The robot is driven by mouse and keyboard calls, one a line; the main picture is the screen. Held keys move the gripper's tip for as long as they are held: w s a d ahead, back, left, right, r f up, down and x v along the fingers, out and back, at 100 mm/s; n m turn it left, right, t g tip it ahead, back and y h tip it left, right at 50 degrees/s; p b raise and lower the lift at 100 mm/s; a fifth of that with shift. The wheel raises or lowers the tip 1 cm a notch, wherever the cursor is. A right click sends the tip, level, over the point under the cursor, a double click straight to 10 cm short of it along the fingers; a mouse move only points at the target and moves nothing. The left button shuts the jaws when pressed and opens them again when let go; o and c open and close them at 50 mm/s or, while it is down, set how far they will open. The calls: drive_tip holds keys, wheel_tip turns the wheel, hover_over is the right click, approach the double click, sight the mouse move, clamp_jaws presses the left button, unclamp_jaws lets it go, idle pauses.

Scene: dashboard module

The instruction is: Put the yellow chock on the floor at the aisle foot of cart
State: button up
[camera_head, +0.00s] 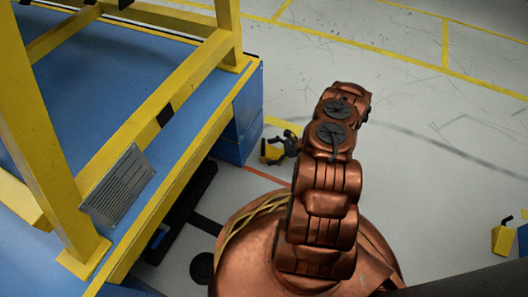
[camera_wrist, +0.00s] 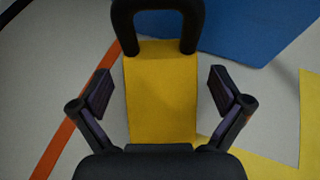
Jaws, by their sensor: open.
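The yellow chock (camera_wrist: 160,95) with a black looped handle (camera_wrist: 158,10) lies between my gripper's fingers in the wrist view. My gripper (camera_wrist: 160,92) is open, with one finger on each side of the chock and a visible gap on both sides. In the head view the chock (camera_head: 269,153) is on the floor beside the blue corner foot (camera_head: 238,134) of the cart; my wrist partly hides that area. The blue foot also shows in the wrist view (camera_wrist: 250,30), just beyond the chock. I cannot tell whether chock and foot touch.
The cart's yellow frame (camera_head: 150,110) rises from the blue deck (camera_head: 100,75) on the left. A second yellow chock-like piece (camera_head: 503,237) is at the right edge. A red-orange line (camera_wrist: 80,110) and yellow marking (camera_wrist: 260,165) run near the chock. The floor at right is largely clear.

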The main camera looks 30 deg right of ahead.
drive_tip(key=p+v, duration=0.2)
drive_tip(key=v, duration=0.5)
drive_tip(key=shift+d+r, duration=0.2)
drive_tip(key=shift+d, duration=0.15)
drive_tip(key=shift+s+d+r+p, duration=0.2)
drive_tip(key=shift+s+d+p, duration=0.2)
drive_tip(key=shift+s+d, duration=0.1)
